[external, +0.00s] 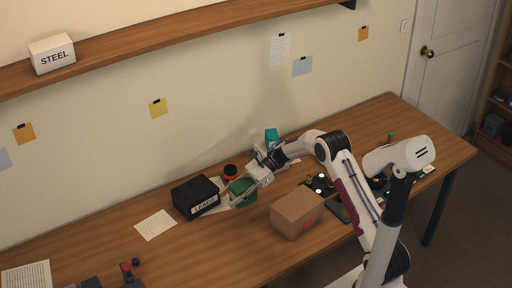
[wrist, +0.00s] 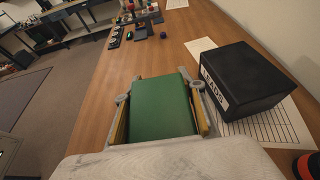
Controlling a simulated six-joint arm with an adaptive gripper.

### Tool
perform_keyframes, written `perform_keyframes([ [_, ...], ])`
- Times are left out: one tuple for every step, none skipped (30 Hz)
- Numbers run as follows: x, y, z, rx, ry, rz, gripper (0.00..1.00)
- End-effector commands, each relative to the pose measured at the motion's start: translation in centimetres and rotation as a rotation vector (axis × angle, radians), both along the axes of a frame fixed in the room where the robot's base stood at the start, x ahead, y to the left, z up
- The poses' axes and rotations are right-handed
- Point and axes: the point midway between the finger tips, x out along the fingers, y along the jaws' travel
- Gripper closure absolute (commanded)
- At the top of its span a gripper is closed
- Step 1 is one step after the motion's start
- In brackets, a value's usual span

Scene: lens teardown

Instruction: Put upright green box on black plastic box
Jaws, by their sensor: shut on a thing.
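The green box (wrist: 160,108) is between the two fingers of my gripper (wrist: 160,115) in the wrist view, which are shut on it. In the external view the green box (external: 241,190) shows partly behind my gripper (external: 240,197), just right of the black plastic box. Whether it touches the table is hard to tell. The black plastic box (external: 195,196), labelled LEADS, stands on the table; in the wrist view the black box (wrist: 243,78) is right of my gripper, apart from the green box. Its top is bare.
A cardboard box (external: 297,213) stands right of my gripper. A black and red round item (external: 230,171) is behind the green box. A teal item (external: 271,136) stands farther back. A paper sheet (external: 156,224) lies left of the black box, with clear table around it.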

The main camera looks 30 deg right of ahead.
Motion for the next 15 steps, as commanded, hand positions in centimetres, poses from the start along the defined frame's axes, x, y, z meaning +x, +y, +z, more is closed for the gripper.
perform_keyframes([
  [0.01,0.00,0.03,0.000,-0.001,0.000,0.91],
  [0.01,0.00,0.03,0.000,-0.001,0.000,0.91],
  [0.01,0.00,0.02,0.000,-0.001,0.000,0.91],
  [0.01,0.00,0.02,0.000,-0.001,0.000,0.91],
  [0.01,0.00,0.02,0.000,-0.001,0.000,0.91],
  [0.02,0.00,0.02,0.000,-0.001,0.000,0.91],
  [0.02,0.00,0.01,0.000,-0.001,0.000,0.91],
  [0.02,0.00,0.01,0.000,-0.001,0.000,0.91],
  [0.02,0.00,0.01,0.000,-0.001,0.000,0.91],
  [0.01,0.01,0.01,0.000,-0.001,0.000,0.91],
  [0.00,0.04,0.01,0.000,-0.001,0.000,0.91],
  [-0.02,0.11,0.01,0.000,-0.001,0.003,0.91],
  [-0.04,0.20,0.01,0.000,-0.001,0.004,0.91],
  [-0.08,0.33,0.01,0.000,-0.001,0.006,0.91],
  [-0.14,0.58,0.10,0.000,-0.002,0.009,0.91],
])
